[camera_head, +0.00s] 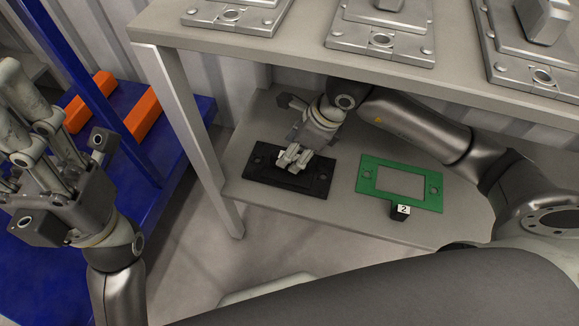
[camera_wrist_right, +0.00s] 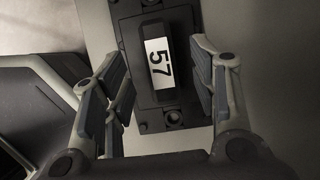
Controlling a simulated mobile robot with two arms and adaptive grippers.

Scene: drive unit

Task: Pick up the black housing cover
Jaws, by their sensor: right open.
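The black housing cover (camera_head: 258,176) lies flat on the grey lower shelf, at its left end, in the head view. In the right wrist view the cover (camera_wrist_right: 148,113) shows a raised middle block with a white "57" label and round holes near its end. My right gripper (camera_head: 293,158) is above the cover, pointing down. In the wrist view the right gripper (camera_wrist_right: 162,90) is open, with one finger on each side of the raised block, and no clear contact shows. My left gripper (camera_head: 45,100) is raised at the left edge, away from the cover, with its fingers apart.
A green frame (camera_head: 368,184) with a "2" tag lies on the lower shelf (camera_head: 335,222), right of the cover. The upper shelf (camera_head: 300,45) overhangs my right arm and carries several grey metal plates. A blue rack (camera_head: 195,120) with orange blocks (camera_head: 143,113) stands left.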

